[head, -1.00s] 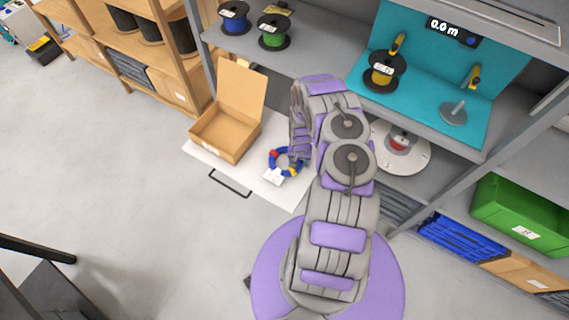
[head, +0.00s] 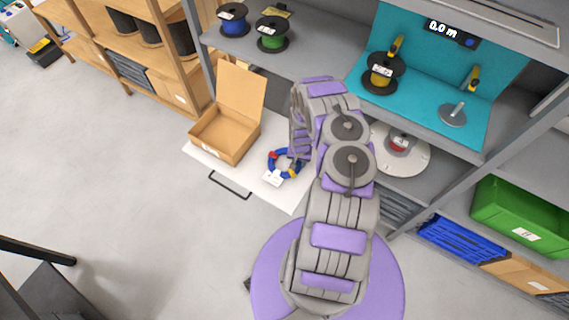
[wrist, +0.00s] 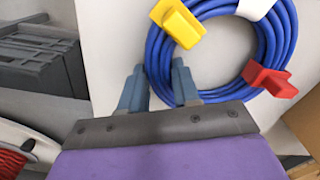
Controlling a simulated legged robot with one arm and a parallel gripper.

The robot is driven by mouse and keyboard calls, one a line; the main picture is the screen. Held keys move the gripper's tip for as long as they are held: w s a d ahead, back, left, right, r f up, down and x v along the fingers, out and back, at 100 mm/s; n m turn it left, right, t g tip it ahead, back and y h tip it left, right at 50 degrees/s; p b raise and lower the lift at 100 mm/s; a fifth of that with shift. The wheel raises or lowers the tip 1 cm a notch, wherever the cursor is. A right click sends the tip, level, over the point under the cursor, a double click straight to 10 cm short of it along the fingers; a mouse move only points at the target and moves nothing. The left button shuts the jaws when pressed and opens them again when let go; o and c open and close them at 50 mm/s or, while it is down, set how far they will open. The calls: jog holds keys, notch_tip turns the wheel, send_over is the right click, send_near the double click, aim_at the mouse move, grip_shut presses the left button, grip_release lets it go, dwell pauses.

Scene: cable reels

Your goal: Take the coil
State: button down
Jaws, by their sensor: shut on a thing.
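The coil (wrist: 155,65) is a ring of blue cable with a yellow clip, a red clip and a white label. In the head view the coil (head: 284,176) lies on a white pull-out board, partly behind my arm. In the wrist view my gripper (wrist: 160,84) has one finger outside the ring and one inside, with the near-left strands of cable between them. The gripper is shut on the coil. In the head view my arm hides the fingers.
An open cardboard box (head: 225,134) stands on the white board (head: 205,163), left of the coil. A shelf above holds a blue reel (head: 233,17) and a green reel (head: 271,34). A red reel (head: 399,142) sits to the right. The floor to the left is clear.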

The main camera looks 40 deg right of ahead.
jog(key=shift+s+a, duration=0.1)
notch_tip(320, 180, up, 10)
jog(key=p, duration=0.3)
jog(key=shift+p, duration=0.3)
